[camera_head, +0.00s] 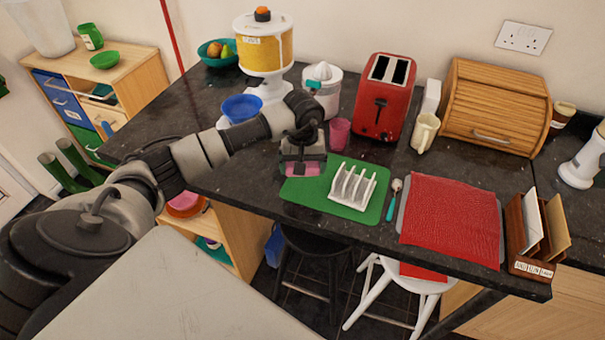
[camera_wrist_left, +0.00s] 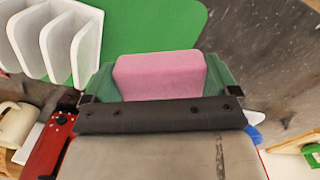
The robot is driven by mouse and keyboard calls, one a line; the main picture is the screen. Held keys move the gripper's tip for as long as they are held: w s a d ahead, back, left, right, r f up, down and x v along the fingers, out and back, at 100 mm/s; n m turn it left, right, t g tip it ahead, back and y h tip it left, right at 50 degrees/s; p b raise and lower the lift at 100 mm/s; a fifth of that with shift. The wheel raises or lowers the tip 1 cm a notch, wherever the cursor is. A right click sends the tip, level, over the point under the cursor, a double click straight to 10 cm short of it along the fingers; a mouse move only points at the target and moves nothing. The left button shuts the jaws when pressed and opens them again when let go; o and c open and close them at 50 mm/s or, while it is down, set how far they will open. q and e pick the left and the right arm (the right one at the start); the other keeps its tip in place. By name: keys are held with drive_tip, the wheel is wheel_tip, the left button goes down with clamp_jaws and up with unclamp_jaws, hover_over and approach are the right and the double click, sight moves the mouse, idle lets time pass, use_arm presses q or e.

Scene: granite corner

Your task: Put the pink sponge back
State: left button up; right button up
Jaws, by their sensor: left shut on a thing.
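The pink sponge (camera_wrist_left: 160,75) is between the green-tipped fingers of my left gripper (camera_head: 302,168), which is shut on it. In the head view the sponge (camera_head: 298,170) shows low between the fingers, at the left end of a green mat (camera_head: 308,193). I cannot tell whether it touches the mat or the counter. A white toast rack (camera_head: 352,187) stands on the mat, right of the gripper; it also shows at upper left in the wrist view (camera_wrist_left: 62,40). My right gripper is not in view.
A pink cup (camera_head: 340,134) stands just behind the gripper. A red toaster (camera_head: 385,97) and cream mug (camera_head: 424,131) stand further back. A teal-handled spoon (camera_head: 393,200) and red cloth (camera_head: 452,220) lie to the right. Dark counter left of the gripper is clear.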

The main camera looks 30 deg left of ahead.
sight(303, 185)
use_arm(q)
drive_tip(key=shift+f, duration=0.75)
wheel_tip(303, 185, down, 3)
drive_tip(key=shift+d+f+p, duration=0.1)
drive_tip(key=shift+p, duration=0.55)
drive_tip(key=shift+f, duration=0.2)
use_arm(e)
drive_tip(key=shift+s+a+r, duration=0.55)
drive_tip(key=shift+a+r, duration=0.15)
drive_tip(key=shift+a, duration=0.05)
use_arm(q)
drive_tip(key=shift+f+b, duration=0.2)
drive_tip(key=shift+b, duration=0.15)
drive_tip(key=o, duration=0.6)
drive_tip(key=shift+r, duration=0.1)
drive_tip(key=shift+c, duration=0.2)
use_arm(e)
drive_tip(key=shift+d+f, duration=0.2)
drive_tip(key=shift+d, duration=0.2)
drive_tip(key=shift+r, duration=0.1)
